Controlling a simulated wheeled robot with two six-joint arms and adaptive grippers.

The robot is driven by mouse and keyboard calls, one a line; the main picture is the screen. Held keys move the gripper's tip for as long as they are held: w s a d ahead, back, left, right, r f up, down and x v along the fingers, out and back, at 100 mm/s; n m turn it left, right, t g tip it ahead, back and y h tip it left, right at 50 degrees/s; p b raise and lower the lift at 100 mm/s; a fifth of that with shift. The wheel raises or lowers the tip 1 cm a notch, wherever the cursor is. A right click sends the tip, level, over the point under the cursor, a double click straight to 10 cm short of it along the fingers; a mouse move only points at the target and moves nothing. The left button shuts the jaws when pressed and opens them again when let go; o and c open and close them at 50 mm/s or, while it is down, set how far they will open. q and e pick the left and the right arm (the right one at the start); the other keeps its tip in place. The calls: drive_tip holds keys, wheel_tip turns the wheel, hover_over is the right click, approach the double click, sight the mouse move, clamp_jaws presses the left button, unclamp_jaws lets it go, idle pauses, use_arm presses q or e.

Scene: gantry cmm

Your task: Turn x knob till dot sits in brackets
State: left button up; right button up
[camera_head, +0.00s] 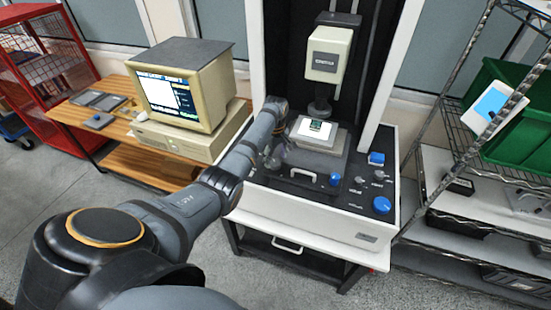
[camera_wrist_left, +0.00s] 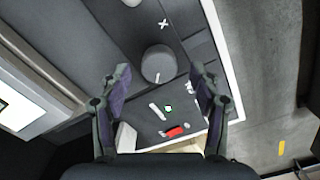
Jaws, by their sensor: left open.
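The x knob (camera_wrist_left: 158,63) is a dark grey cylinder with a white index line on its rim, beside a white X mark (camera_wrist_left: 164,23). My left gripper (camera_wrist_left: 161,78) is open, with its two fingers on either side of the knob and gaps visible; I cannot tell its height above the knob. In the head view my left gripper (camera_head: 273,152) is over the left part of the machine's deck, where it hides the knob. The monitor (camera_head: 166,94) at the left has a lit screen, but its dot and brackets are too small to make out. My right gripper is not in view.
The measuring head (camera_head: 327,55) hangs above a grey stage (camera_head: 319,136). A handle (camera_head: 304,174) and blue knobs (camera_head: 382,205) are on the deck. A red switch (camera_wrist_left: 176,131) and a green light (camera_wrist_left: 168,108) are near the x knob. A wire shelf stands right.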

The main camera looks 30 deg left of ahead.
use_arm(q)
drive_tip(key=shift+f, duration=1.1)
drive_tip(key=c, duration=1.1)
drive_tip(key=shift+r, duration=0.1)
drive_tip(key=shift+c, duration=0.2)
drive_tip(key=shift+m, duration=0.3)
drive_tip(key=shift+r+m+p, duration=0.1)
drive_tip(key=shift+m+p, duration=0.4)
drive_tip(key=shift+p, duration=0.1)
drive_tip(key=shift+m+p, duration=0.55)
drive_tip(key=shift+m, duration=0.65)
drive_tip(key=m+p, duration=0.1)
drive_tip(key=m, duration=0.4)
drive_tip(key=shift+m, duration=0.3)
